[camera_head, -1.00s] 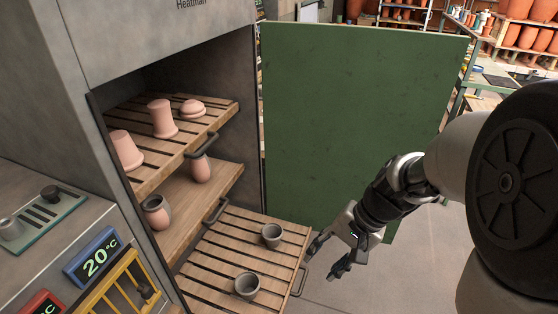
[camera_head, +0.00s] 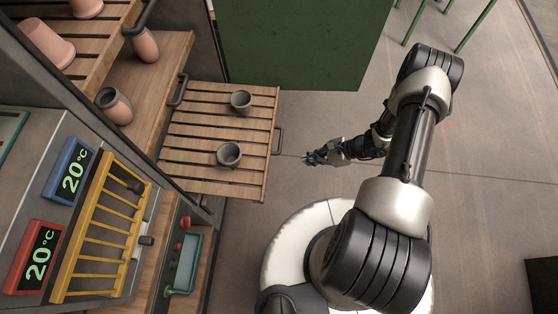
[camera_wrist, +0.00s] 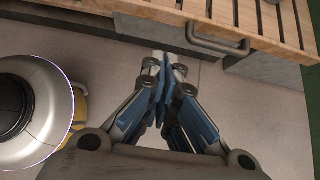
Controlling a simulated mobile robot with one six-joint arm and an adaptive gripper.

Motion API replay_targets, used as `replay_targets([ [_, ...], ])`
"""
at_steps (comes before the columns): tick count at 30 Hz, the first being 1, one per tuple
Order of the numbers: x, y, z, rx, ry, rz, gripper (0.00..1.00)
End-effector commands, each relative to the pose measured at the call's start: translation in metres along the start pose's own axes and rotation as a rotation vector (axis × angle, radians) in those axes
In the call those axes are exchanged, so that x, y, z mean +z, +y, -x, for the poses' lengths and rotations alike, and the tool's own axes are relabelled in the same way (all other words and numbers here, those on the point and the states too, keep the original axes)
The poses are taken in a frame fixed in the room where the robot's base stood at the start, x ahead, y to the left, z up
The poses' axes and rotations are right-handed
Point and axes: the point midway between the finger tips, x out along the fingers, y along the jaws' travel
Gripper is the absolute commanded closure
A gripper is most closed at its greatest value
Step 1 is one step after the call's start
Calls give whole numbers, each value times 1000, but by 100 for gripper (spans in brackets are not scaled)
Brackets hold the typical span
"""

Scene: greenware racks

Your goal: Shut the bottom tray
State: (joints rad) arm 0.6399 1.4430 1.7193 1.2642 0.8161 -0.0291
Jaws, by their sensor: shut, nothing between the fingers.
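The bottom tray (camera_head: 190,144) is a slatted wooden shelf, pulled well out of the grey cabinet, with two grey cups (camera_head: 241,101) (camera_head: 228,154) upright on it. Its dark handle (camera_head: 278,141) is on the front edge, and the handle also shows in the wrist view (camera_wrist: 218,44). My gripper (camera_head: 308,158) is in front of the tray, a short way right of the handle and apart from it. Its fingers (camera_wrist: 165,62) are shut and empty in the wrist view, left of and below the handle there.
Two upper shelves (camera_head: 165,60) hold pink and dark-mouthed pots. A yellow rack (camera_head: 98,235) and temperature displays (camera_head: 68,170) are at left. The floor (camera_head: 480,190) right of the tray is clear.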

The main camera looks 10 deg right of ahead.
Motion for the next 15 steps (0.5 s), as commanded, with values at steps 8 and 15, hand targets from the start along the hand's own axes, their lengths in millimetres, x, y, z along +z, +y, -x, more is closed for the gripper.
replay_targets([
  [8, -2, 2, -40, 4, -1, -1, 100],
  [15, -2, 2, -93, 4, -1, -1, 100],
])
